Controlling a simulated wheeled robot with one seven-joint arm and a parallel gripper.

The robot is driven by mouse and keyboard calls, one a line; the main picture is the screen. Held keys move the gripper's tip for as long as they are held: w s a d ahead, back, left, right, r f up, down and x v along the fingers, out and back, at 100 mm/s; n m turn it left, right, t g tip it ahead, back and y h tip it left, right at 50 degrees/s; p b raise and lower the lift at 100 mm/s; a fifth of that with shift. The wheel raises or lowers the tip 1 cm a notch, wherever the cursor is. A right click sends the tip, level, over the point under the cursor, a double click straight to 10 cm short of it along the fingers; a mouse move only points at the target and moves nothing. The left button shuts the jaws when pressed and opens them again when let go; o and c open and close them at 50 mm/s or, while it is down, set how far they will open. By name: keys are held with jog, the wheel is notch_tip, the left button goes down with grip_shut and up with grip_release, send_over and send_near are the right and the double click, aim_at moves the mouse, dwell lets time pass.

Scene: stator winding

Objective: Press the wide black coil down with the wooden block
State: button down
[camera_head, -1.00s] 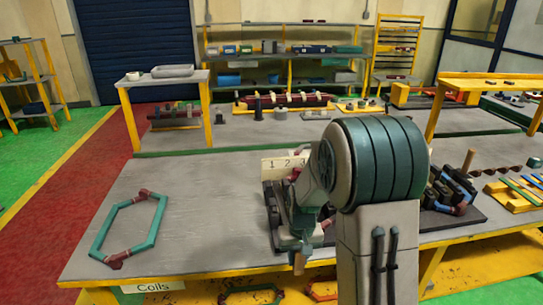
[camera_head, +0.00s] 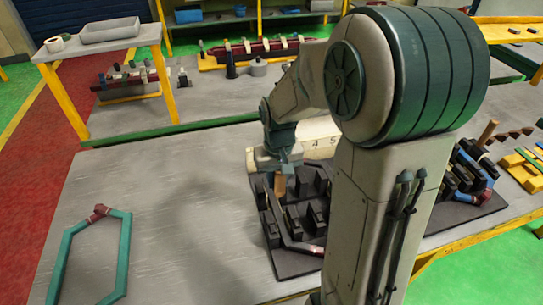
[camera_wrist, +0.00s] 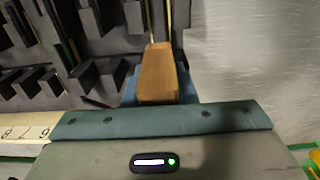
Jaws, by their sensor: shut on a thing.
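My gripper (camera_head: 277,166) is shut on the wooden block (camera_wrist: 158,75), a tan piece pointing out between the blue fingers. The block also shows in the head view (camera_head: 280,187), over the far left part of the dark slotted fixture (camera_head: 292,262). A dark bar with a red and white end (camera_head: 316,249) lies among the black blocks there. It may be the wide black coil, but my arm hides much of it. In the wrist view the black slotted parts (camera_wrist: 85,80) lie left of the block. I cannot tell whether the block touches the coil.
A teal hexagonal coil (camera_head: 122,255) with red joints lies flat at the left. A numbered pale strip (camera_head: 318,138) stands behind the fixture. Another black fixture (camera_head: 470,180) is to the right of my arm.

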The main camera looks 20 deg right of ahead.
jog(key=shift+w, duration=0.1)
jog(key=shift+f+b, duration=0.35)
jog(key=shift+b, duration=0.05)
jog(key=shift+f+b, duration=3.15)
jog(key=shift+f, duration=0.9)
jog(key=shift+f+b, duration=0.6)
jog(key=shift+r, duration=0.15)
notch_tip(320, 180, up, 12)
jog(key=p, duration=0.9)
jog(key=shift+f, duration=0.25)
jog(key=shift+f, duration=0.2)
